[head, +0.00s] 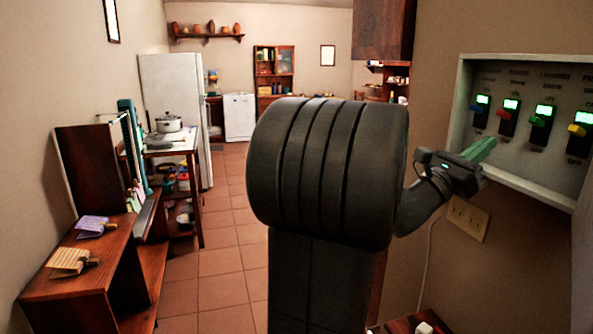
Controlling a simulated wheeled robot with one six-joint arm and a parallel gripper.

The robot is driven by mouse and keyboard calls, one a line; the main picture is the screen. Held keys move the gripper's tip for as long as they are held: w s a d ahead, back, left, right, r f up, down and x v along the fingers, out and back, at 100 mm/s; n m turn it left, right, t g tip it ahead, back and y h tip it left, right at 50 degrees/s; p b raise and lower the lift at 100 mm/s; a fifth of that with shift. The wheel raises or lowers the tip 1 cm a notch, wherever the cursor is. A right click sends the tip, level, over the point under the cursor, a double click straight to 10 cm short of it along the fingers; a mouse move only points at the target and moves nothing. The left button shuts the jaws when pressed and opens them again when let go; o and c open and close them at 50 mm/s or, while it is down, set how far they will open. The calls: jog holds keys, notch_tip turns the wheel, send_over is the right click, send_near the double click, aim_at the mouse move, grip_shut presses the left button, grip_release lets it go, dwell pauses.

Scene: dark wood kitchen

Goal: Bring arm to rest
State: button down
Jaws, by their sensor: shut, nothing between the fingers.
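My gripper (482,150) is at the right in the head view, with its green fingers together and nothing between them. It points up and to the right, in front of the lower left part of a grey switch panel (520,168) on the right wall. I cannot tell whether the fingertips touch the panel. The dark links of my arm fill the middle of the view and hide part of the room behind. The panel has several switches with lit green displays, among them a red one (503,113), a green one (540,120) and a yellow one (577,130).
A wall outlet (467,218) sits below the panel. A wooden bench (85,270) with notepads stands at the left. Behind it are a small table with a pot (169,123) and a white fridge (178,85). The tiled floor (222,245) between is clear.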

jog(key=b+v, duration=0.2)
jog(key=v, duration=0.5)
jog(key=shift+f+b, duration=0.15)
jog(key=shift+b, duration=0.2)
